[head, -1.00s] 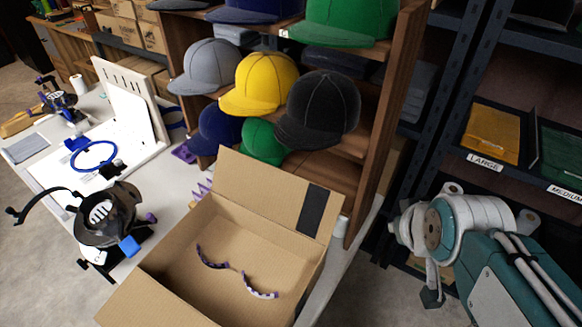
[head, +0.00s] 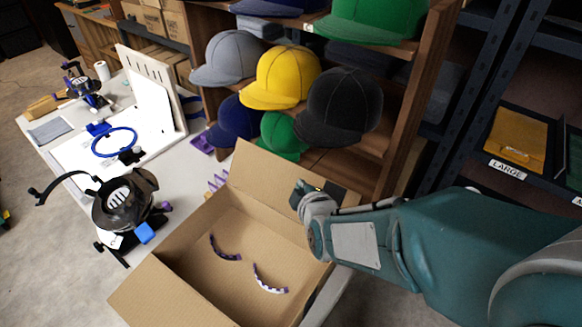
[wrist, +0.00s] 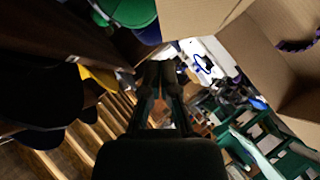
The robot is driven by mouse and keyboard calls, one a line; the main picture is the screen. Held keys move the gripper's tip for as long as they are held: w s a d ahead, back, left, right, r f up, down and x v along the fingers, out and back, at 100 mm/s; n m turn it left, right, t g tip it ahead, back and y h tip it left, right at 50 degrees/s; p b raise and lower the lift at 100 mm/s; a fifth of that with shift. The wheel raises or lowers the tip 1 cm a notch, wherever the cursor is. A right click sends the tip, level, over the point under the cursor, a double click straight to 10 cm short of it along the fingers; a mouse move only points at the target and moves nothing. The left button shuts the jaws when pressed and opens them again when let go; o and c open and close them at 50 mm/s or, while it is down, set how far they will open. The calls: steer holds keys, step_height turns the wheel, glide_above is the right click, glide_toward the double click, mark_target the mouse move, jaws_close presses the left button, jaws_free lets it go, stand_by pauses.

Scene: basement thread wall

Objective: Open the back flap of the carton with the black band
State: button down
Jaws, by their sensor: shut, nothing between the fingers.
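The brown cardboard carton (head: 165,250) stands open on the white table. Its back flap (head: 262,172) stands up and leans back. The black band (head: 336,190) is at the flap's right end, mostly hidden by my gripper. My gripper (head: 299,192) is shut and empty at the right part of the flap, on the open side of the carton; I cannot tell whether it touches the flap. In the wrist view my shut fingers (wrist: 158,72) are in the middle, with cardboard (wrist: 265,50) at upper right.
A wooden shelf with caps, such as the yellow cap (head: 280,77) and black cap (head: 340,105), stands close behind the flap. A black round device (head: 125,210) sits left of the carton. A metal rack with a yellow bin (head: 516,138) is at right.

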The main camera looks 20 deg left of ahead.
steer(key=a+n, duration=0.1)
steer(key=a, duration=0.1)
glide_toward(288, 164)
steer(key=w+a+f, duration=0.1)
steer(key=w+a, duration=0.2)
steer(key=a, duration=0.1)
steer(key=shift+w+d+f+y, duration=0.3)
steer(key=shift+w+f, duration=0.45)
steer(key=shift+f, duration=0.1)
steer(key=shift+w+d+f, duration=0.15)
steer(key=shift+w+f, duration=0.1)
steer(key=shift+w, duration=0.2)
